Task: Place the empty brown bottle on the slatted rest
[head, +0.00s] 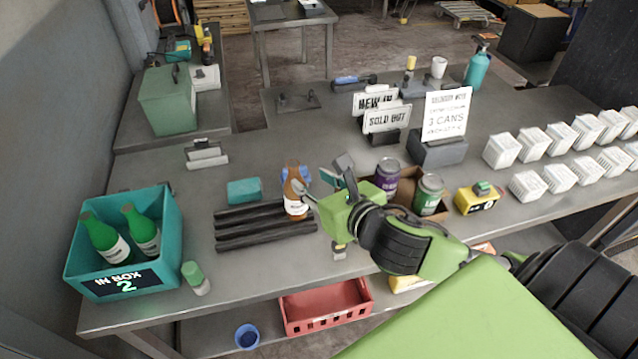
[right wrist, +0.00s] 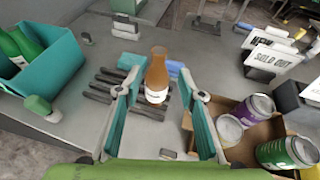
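The brown bottle (head: 296,196) is upright with a white label, at the right end of the dark slatted rest (head: 245,225). In the right wrist view the bottle (right wrist: 157,76) shows between the fingertips, with slats (right wrist: 108,84) on both sides of it. I cannot tell whether its base touches the slats. My right gripper (head: 317,182) reaches in from the right at the bottle. In the right wrist view its teal-padded fingers (right wrist: 159,88) are spread, with gaps visible between them and the bottle. My left gripper is not in view.
A teal box (head: 170,215) with green bottles stands left of the rest, a small green-capped bottle (head: 196,278) beside it. A teal block (head: 244,191) lies behind the rest. A cardboard box (right wrist: 263,130) with cans is right of my gripper. Signs (head: 386,118) stand behind.

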